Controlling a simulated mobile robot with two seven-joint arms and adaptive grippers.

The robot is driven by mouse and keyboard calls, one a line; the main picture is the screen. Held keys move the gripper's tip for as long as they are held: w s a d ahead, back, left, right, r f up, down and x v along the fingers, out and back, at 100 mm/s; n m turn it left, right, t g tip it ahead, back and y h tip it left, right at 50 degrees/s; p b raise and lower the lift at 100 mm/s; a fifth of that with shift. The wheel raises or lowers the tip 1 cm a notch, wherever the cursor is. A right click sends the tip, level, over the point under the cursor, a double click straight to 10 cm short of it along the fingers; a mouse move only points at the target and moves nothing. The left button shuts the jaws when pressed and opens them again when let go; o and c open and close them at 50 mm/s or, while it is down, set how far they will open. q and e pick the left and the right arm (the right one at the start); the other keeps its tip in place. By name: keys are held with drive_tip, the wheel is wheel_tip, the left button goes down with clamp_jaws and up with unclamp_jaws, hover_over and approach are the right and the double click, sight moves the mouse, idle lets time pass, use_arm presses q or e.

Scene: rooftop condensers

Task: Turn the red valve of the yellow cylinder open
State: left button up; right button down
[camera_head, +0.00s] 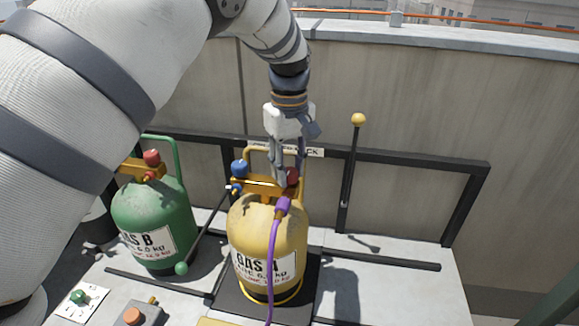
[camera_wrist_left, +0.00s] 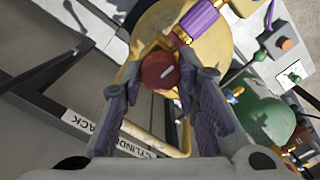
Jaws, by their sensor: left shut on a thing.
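The yellow cylinder (camera_head: 266,232), labelled GAS A, stands upright on a dark base. Its red valve (camera_head: 293,175) is at the top right of its yellow head, partly hidden by my gripper, and a blue valve (camera_head: 239,168) is at the left. My left gripper (camera_head: 284,174) reaches down from above and is shut on the red valve. In the left wrist view the red valve (camera_wrist_left: 159,71), with a pale mark on top, sits between the two fingertips. A purple connector and hose (camera_head: 282,207) attach to the cylinder's front. My right gripper is not in view.
A green cylinder (camera_head: 153,222), labelled GAS B and with its own red valve, stands at the left. A black rack rail (camera_head: 410,166) runs behind. A lever with a yellow knob (camera_head: 358,119) stands at the right. The bench (camera_head: 395,290) is clear at front right.

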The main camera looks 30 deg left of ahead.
sight(289, 171)
use_arm(q)
drive_tip(key=shift+f+n, duration=0.1)
drive_tip(key=shift+n, duration=0.2)
drive_tip(key=o, duration=1.2)
drive_tip(key=shift+c, duration=0.2)
wheel_tip(289, 171, up, 12)
